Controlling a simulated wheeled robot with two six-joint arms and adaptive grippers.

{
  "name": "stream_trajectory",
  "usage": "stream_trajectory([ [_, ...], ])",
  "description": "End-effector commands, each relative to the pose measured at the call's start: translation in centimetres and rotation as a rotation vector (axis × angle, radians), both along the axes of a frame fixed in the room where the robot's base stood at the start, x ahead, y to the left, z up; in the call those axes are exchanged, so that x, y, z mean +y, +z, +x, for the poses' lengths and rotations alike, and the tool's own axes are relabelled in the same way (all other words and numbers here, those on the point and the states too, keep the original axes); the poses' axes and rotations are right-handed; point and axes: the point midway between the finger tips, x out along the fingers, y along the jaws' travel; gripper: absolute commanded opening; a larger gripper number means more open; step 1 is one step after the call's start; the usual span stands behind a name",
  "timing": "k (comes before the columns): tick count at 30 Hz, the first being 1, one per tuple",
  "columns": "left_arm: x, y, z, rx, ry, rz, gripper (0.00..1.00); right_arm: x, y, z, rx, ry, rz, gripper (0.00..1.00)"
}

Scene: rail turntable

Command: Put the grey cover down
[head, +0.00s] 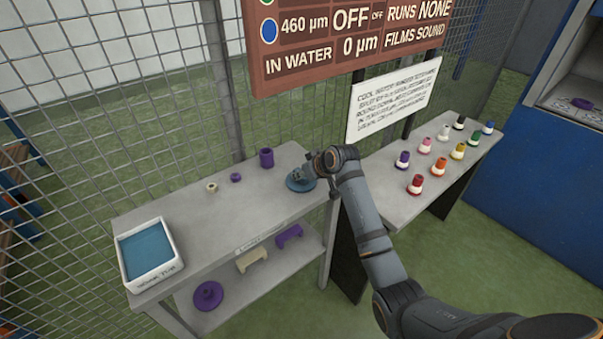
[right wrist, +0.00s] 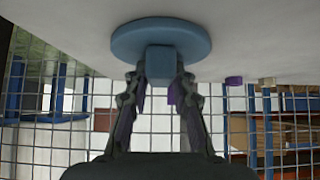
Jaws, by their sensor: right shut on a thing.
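The grey cover (head: 299,185), a blue-grey disc with a square knob, is at the right end of the grey bench top in the head view. It fills the upper middle of the right wrist view (right wrist: 160,36). My right gripper (right wrist: 160,78) has its two fingers on either side of the knob and is shut on it. In the head view the right gripper (head: 301,174) reaches in from the right over the cover. The cover looks level and at or very near the bench; I cannot tell whether it touches. My left gripper is not in view.
On the bench (head: 205,225) stand a purple cup (head: 266,158), a small purple piece (head: 235,178), a cream ring (head: 212,187) and a white tub of blue liquid (head: 150,280). Purple and cream parts lie on the lower shelf. A right-hand table (head: 400,200) holds several coloured pieces. Wire mesh stands behind.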

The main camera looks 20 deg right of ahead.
Motion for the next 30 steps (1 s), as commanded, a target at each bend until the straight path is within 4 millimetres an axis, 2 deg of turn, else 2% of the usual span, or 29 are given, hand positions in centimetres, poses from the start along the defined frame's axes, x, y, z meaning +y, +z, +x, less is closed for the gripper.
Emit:
stream_trajectory([
  [8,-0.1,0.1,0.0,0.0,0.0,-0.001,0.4,0.0,0.1,0.1,-0.006,0.0,0.001,0.0],
  [9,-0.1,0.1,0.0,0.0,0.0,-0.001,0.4,0.0,-0.1,0.0,-0.003,-0.001,0.0,0.25],
  [14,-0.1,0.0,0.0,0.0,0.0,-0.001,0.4,0.0,-0.1,0.0,-0.003,-0.001,0.0,0.47],
  [23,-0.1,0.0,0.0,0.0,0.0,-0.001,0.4,0.0,0.0,0.0,-0.004,0.0,0.0,0.47],
  [26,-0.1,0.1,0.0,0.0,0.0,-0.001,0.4,-0.2,0.8,-0.5,-0.005,-0.001,0.0,0.47],
  [30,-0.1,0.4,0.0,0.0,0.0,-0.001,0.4,-1.1,3.0,-2.5,-0.007,-0.001,-0.003,0.47],
])
